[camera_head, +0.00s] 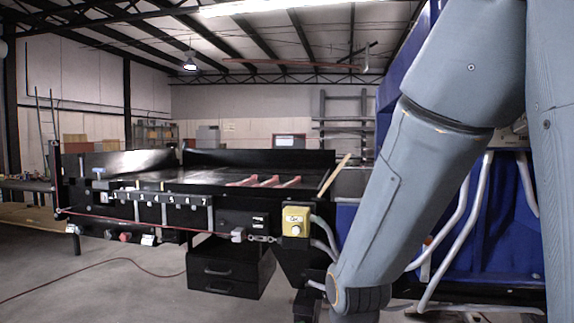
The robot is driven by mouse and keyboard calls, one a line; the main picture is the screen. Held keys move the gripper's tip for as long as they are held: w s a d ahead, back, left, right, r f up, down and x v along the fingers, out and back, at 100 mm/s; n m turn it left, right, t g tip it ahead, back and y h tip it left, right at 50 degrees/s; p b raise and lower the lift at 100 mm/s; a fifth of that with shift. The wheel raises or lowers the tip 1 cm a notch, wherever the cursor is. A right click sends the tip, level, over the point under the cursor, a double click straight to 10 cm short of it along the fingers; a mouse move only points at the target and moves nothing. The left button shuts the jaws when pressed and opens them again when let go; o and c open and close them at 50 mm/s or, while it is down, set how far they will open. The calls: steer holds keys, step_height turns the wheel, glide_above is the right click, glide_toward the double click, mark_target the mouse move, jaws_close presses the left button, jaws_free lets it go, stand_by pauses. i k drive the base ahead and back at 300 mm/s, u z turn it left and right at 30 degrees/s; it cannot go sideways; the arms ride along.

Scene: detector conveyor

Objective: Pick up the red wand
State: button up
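No object here is clearly recognisable as the red wand. Three short reddish pieces, the middle one a pink-red bar (265,181), lie on the black conveyor table (215,158) near its right end; they are too small to tell exactly what they are. A thin red line (150,224) runs along the table's front side. My gripper is out of view; only my grey arm links show on the right, to the right of the table, and they may hide things behind them.
A yellow control box (296,221) is on the table's front right corner, near my arm. A tan stick (335,173) leans at the right end. Black drawers (230,268) sit below. A blue machine (480,225) with pale hoses stands behind my arm. Floor at front left is mostly clear.

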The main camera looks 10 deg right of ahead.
mark_target(275, 178)
steer(key=u, duration=0.75)
steer(key=k, duration=1)
steer(key=u, duration=1.2)
steer(key=i, duration=1.75)
steer(key=z, duration=0.65)
steer(key=i, duration=1.3)
steer(key=z, duration=1.7)
steer(key=i, duration=0.9)
steer(key=z, duration=0.85)
